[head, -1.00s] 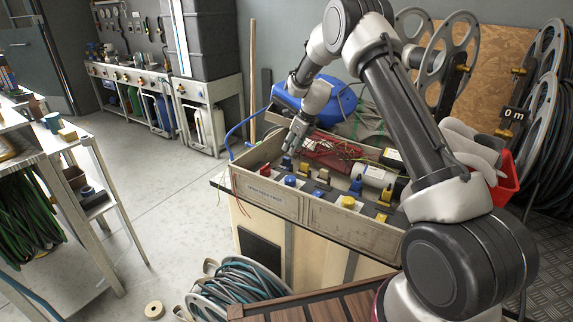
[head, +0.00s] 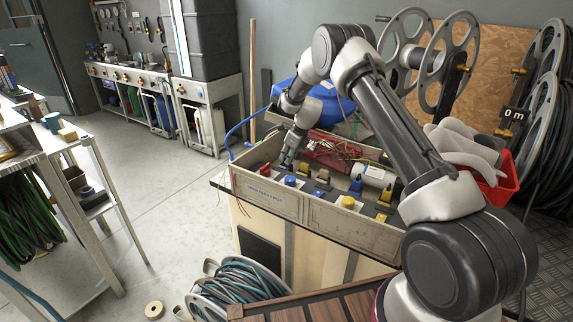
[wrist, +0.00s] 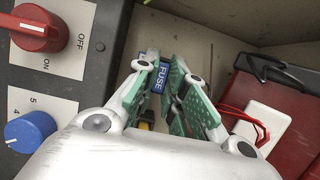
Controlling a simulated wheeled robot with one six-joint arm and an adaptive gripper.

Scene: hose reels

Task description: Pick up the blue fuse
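The blue fuse (wrist: 161,77), with a white FUSE label, shows between the fingertips of my gripper (wrist: 164,72) in the wrist view. The green-padded fingers are drawn in close on both sides of it. I cannot tell whether both pads touch it. In the head view my gripper (head: 287,161) points down into the left part of the grey bin (head: 270,196), and the fuse is hidden behind it there.
A panel with a red ON/OFF knob (wrist: 38,27) and a blue knob (wrist: 31,131) lies left of the gripper. A red part (wrist: 292,112) with red wires lies to the right.

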